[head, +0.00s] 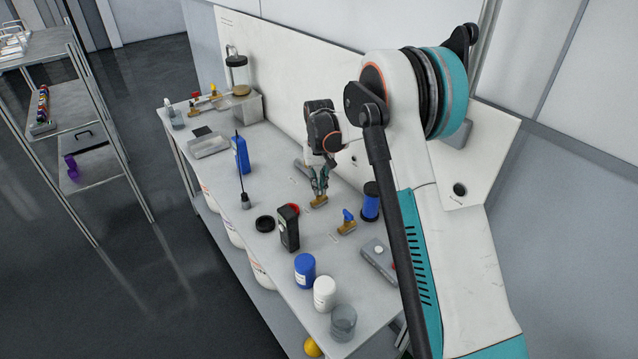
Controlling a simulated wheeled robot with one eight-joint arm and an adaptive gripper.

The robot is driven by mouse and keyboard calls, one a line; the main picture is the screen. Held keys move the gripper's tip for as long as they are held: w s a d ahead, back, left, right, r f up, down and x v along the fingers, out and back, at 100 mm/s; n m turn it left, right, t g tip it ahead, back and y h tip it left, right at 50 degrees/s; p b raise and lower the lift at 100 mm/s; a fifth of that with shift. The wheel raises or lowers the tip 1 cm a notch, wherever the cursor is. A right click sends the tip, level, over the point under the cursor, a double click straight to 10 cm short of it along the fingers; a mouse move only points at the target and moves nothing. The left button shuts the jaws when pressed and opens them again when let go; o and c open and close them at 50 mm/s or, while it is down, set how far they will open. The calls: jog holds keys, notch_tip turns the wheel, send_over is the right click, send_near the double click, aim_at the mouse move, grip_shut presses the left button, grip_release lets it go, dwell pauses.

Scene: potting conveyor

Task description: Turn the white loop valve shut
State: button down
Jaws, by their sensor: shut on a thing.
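A brass valve body (319,202) lies on the workbench directly below my gripper (319,191). This is where the white loop valve appears to be; its handle is hidden behind my fingers, so its angle cannot be told. My gripper points down and is shut on this valve at its top. A second brass valve with a blue handle (347,217) stands close by, to the right and nearer the camera, apart from my gripper.
A blue-and-black cylinder (370,205) stands right of my gripper. A black device (289,228), a black ring (265,224), a blue jar (305,270), a white jar (325,293) and a glass beaker (343,323) stand nearer the front. A backboard (290,90) rises behind the bench.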

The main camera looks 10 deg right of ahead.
jog(key=n, duration=0.4)
jog(key=shift+n, duration=0.7)
jog(key=c, duration=1.7)
grip_release()
jog(key=shift+r, duration=0.1)
notch_tip(320, 180, up, 12)
